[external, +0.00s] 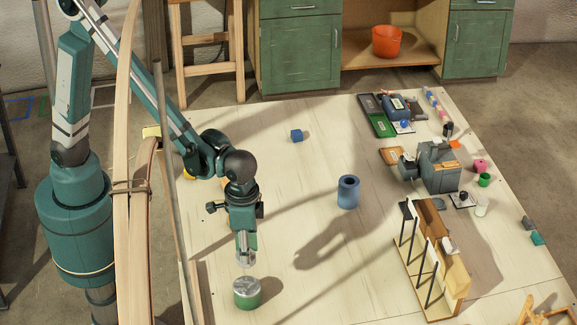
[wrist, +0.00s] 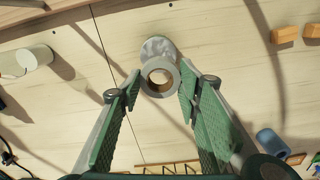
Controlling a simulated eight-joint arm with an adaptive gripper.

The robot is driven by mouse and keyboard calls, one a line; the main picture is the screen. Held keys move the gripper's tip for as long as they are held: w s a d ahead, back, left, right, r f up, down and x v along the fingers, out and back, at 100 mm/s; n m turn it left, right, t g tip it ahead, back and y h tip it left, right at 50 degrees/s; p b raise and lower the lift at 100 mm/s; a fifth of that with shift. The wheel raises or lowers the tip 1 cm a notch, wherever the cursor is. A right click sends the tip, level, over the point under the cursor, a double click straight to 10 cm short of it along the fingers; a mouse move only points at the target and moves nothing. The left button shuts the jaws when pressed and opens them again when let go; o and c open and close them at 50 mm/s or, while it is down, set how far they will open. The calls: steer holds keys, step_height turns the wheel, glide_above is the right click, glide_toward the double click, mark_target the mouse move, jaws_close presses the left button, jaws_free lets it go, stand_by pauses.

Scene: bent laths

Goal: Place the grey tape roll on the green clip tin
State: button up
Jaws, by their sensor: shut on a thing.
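The grey tape roll (wrist: 148,84) is a short ring with a pale hole, held between the fingertips of my gripper (wrist: 160,86) in the wrist view. In the external view my gripper (external: 246,259) points down with the roll small and partly hidden at its tips. The green clip tin (external: 247,299) stands upright just below, with a silvery lid. A small gap shows between the gripper tips and the lid. In the wrist view the tin's lid (wrist: 157,46) shows beyond the roll, which overlaps its lower part.
A wooden rack (external: 433,260) stands at the right. Tools and trays (external: 385,120) sit at the back right. Bent laths (external: 135,210) rise at the left edge. The table around the tin is clear.

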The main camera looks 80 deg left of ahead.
steer(key=shift+s+d, duration=0.15)
steer(key=shift+s, duration=0.05)
stand_by(0.3)
glide_above(247, 285)
steer(key=shift+f, duration=2.9)
steer(key=shift+f, duration=2.1)
steer(key=shift+f, duration=0.2)
steer(key=o, duration=0.9)
steer(key=shift+r+p, duration=0.25)
steer(key=shift+p, duration=0.05)
